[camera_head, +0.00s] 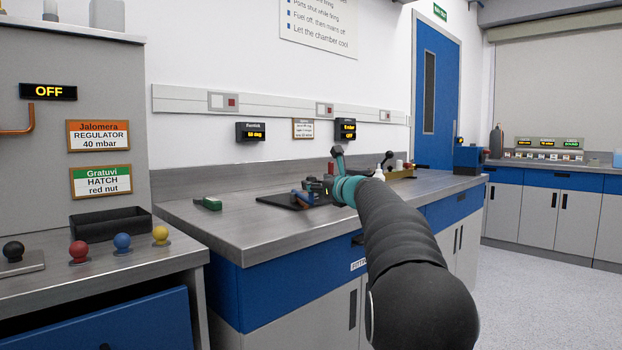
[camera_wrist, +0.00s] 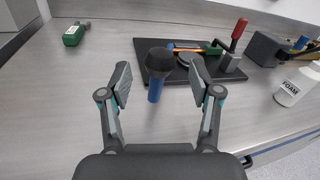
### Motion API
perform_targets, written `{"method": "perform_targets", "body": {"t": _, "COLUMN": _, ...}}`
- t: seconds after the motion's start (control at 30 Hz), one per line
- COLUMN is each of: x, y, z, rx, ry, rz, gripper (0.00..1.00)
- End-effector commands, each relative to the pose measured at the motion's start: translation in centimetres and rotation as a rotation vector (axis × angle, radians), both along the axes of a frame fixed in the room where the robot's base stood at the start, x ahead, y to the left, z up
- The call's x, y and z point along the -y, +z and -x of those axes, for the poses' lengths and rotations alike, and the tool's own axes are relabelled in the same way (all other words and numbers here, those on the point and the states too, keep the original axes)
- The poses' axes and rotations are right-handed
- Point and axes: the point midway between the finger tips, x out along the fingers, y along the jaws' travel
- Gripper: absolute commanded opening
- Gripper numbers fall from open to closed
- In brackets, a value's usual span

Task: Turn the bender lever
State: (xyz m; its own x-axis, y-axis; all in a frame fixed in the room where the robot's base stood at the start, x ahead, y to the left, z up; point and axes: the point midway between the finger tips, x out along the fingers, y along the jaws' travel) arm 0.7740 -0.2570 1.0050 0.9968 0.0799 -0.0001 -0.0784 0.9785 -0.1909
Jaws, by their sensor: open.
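The bender (camera_wrist: 187,58) sits on a black plate (camera_wrist: 150,45) on the steel bench, with an orange rod across it. A red-handled lever (camera_wrist: 239,31) stands upright at the plate's right. In the head view my gripper (camera_head: 338,160) is above the bench, and the bender (camera_head: 312,190) is partly hidden by my arm.
A green object (camera_wrist: 74,35) lies left of the plate. A white FOAM bottle (camera_wrist: 296,86) and a dark box (camera_wrist: 266,48) stand to the right. The bench front (camera_wrist: 120,120) is clear. A left counter (camera_head: 130,265) holds coloured knobs and a black tray.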

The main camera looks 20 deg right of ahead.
Motion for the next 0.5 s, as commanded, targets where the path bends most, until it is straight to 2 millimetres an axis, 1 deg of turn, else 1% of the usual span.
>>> {"method": "perform_targets", "body": {"t": 0.03, "x": -0.1, "y": 0.2, "z": -0.9, "rx": 0.000, "ry": 0.002, "rz": 0.001, "gripper": 0.63}}
{"method": "perform_targets", "body": {"t": 0.1, "x": -0.2, "y": 0.1, "z": -1.9, "rx": 0.000, "ry": 0.002, "rz": 0.001, "gripper": 0.63}}
{"method": "perform_targets", "body": {"t": 0.2, "x": -0.3, "y": 0.1, "z": -2.9, "rx": 0.000, "ry": 0.001, "rz": 0.000, "gripper": 0.63}}
{"method": "perform_targets", "body": {"t": 0.33, "x": -0.3, "y": 0.1, "z": -3.8, "rx": 0.000, "ry": 0.000, "rz": 0.001, "gripper": 0.63}}
{"method": "perform_targets", "body": {"t": 0.5, "x": -0.4, "y": 0.0, "z": -4.1, "rx": 0.000, "ry": 0.000, "rz": 0.001, "gripper": 0.63}}
